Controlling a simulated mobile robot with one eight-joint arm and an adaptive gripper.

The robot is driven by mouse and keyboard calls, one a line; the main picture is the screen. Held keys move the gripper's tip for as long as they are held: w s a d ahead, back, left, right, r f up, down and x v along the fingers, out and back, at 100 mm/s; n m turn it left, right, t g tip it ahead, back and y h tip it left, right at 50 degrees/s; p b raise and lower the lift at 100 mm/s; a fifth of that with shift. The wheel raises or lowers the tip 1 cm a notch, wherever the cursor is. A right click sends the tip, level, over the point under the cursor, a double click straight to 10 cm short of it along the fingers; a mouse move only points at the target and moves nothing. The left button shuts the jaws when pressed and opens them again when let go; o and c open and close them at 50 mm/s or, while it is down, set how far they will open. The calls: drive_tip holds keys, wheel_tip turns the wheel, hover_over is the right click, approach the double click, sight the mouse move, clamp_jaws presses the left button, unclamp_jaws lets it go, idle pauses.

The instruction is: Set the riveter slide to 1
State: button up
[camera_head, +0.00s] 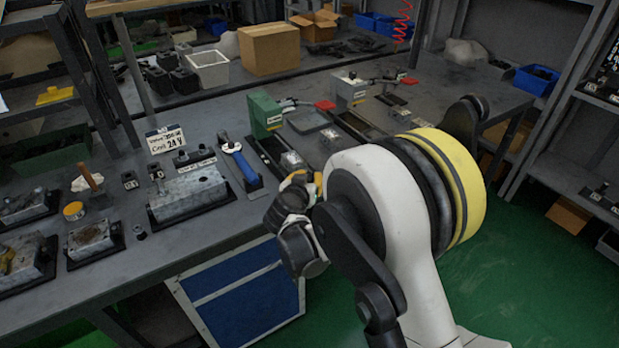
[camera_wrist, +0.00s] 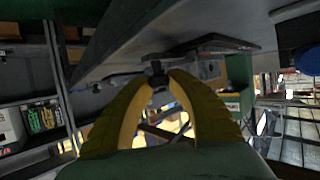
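A green bench press (camera_head: 264,114) with a red-tipped lever (camera_head: 324,105) stands mid-bench in the head view. A dark rail runs from it toward the front edge, carrying a small metal block (camera_head: 291,160). A similar grey press (camera_head: 350,90) stands behind to the right. I cannot tell which is the riveter, and no slide marking is readable. My gripper shows in the wrist view (camera_wrist: 162,78) as two yellow fingers with a gap between their tips; a dark shape shows in that gap, apparently beyond them. In the head view my wrist is at the bench's front edge, with the fingers mostly hidden.
A blue-handled tool (camera_head: 240,165), a metal valve block (camera_head: 188,194) and a sign card (camera_head: 165,139) lie left of the green press. More blocks sit farther left. A cardboard box (camera_head: 269,48) and white bin (camera_head: 209,69) stand behind.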

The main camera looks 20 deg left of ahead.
sight(287, 157)
drive_tip(key=w+a, duration=0.2)
drive_tip(key=a, duration=0.1)
drive_tip(key=w+a, duration=0.6)
drive_tip(key=shift+a, duration=0.2)
clamp_jaws()
drive_tip(key=o, duration=0.9)
unclamp_jaws()
drive_tip(key=shift+s, duration=0.1)
drive_tip(key=v, duration=1.2)
